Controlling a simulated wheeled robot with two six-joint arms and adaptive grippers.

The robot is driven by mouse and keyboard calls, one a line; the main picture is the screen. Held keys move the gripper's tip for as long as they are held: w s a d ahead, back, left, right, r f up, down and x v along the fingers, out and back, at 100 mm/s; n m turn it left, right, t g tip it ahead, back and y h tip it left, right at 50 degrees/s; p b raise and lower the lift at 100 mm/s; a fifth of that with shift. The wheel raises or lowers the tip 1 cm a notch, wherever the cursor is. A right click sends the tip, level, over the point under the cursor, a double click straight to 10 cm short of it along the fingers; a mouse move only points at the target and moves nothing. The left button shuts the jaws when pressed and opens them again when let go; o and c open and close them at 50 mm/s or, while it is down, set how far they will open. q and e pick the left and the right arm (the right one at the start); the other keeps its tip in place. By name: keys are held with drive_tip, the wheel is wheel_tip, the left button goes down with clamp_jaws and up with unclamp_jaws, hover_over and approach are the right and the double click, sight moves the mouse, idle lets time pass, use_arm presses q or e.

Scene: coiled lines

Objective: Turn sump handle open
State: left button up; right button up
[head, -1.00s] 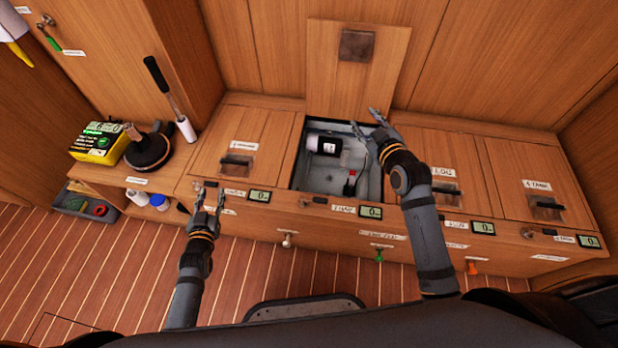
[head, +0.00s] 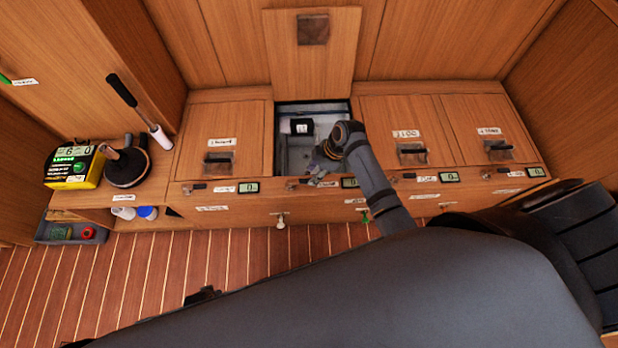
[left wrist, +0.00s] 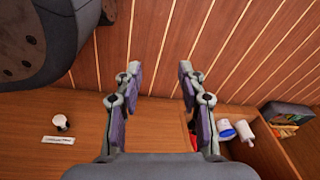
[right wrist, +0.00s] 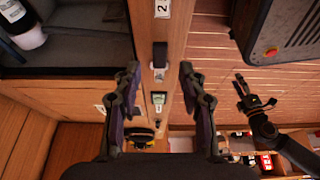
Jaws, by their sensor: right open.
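A small dark handle (right wrist: 159,55) sits on the wooden front rim of the open compartment, in the right wrist view. I cannot read whether its label is the sump one; the label above it starts with "2". My right gripper (head: 318,178) is over that rim in the head view and hides the handle there. In the right wrist view the right gripper (right wrist: 159,85) is open and empty, with its fingers to either side of the rim, apart from the handle. My left gripper (left wrist: 160,85) is open and empty above the floor and the front panel.
The open compartment (head: 284,150) holds a dark-and-white cylinder (head: 300,127); its lid (head: 313,60) stands upright behind. Similar rim handles (head: 403,178) sit at the other lids.

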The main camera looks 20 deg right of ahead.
sight(307, 180)
drive_tip(key=x, duration=0.2)
drive_tip(key=shift+a+f+b, duration=0.1)
drive_tip(key=shift+f+b, duration=0.25)
drive_tip(key=shift+f, duration=0.1)
use_arm(q)
drive_tip(key=shift+w+d+r, duration=0.15)
drive_tip(key=shift+w+r, duration=0.3)
drive_tip(key=shift+w, duration=0.1)
drive_tip(key=shift+w+d+r, duration=0.15)
drive_tip(key=shift+w+r, duration=0.25)
drive_tip(key=shift+w, duration=0.1)
use_arm(e)
drive_tip(key=shift+a+f, duration=0.2)
drive_tip(key=shift+f, duration=0.1)
clamp_jaws()
